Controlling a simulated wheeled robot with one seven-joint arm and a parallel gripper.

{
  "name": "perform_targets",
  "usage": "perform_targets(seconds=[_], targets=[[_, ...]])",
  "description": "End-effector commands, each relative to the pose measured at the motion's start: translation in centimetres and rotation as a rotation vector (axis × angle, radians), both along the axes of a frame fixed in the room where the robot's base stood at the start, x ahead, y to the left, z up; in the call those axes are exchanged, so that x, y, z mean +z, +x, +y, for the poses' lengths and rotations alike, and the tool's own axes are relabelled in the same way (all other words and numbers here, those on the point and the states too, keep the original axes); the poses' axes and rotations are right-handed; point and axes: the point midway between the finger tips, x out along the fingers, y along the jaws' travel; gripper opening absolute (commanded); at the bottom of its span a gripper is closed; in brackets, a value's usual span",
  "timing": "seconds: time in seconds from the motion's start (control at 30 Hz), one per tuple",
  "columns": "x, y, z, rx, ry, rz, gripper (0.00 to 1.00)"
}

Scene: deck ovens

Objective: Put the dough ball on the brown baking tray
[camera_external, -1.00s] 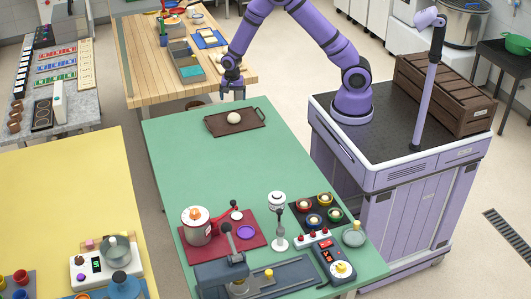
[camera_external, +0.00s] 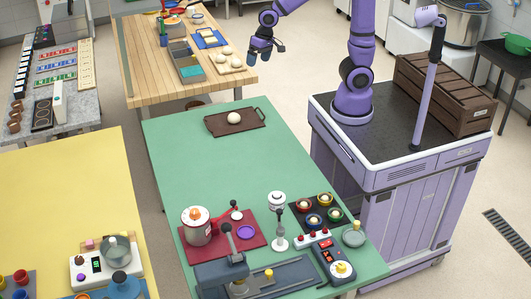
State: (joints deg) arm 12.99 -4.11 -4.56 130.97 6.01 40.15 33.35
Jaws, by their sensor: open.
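The pale, round dough ball (camera_external: 234,118) rests on the brown baking tray (camera_external: 216,127), near its middle. The tray lies flat at the far end of the green table (camera_external: 205,165) and has a handle at each end. My gripper (camera_external: 266,60) is open and empty. In the picture it is above and to the right of the tray, well apart from both the ball and the tray.
A wooden table (camera_external: 150,87) behind holds a board (camera_external: 233,69) with several dough pieces. The green table's near end carries a red mat (camera_external: 250,240), a pot, a scale (camera_external: 333,262) and coloured bowls. The green table's middle is clear.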

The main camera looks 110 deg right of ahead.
Motion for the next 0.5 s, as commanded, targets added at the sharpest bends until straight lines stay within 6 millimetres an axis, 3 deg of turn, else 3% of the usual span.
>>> perform_targets(seconds=[0.2, 0.5], targets=[[4.5, -5.0, 4.6, 0.275, -0.076, -0.07, 0.94], [7.9, -12.8, 9.1, 0.636, -0.207, -0.153, 0.94]])
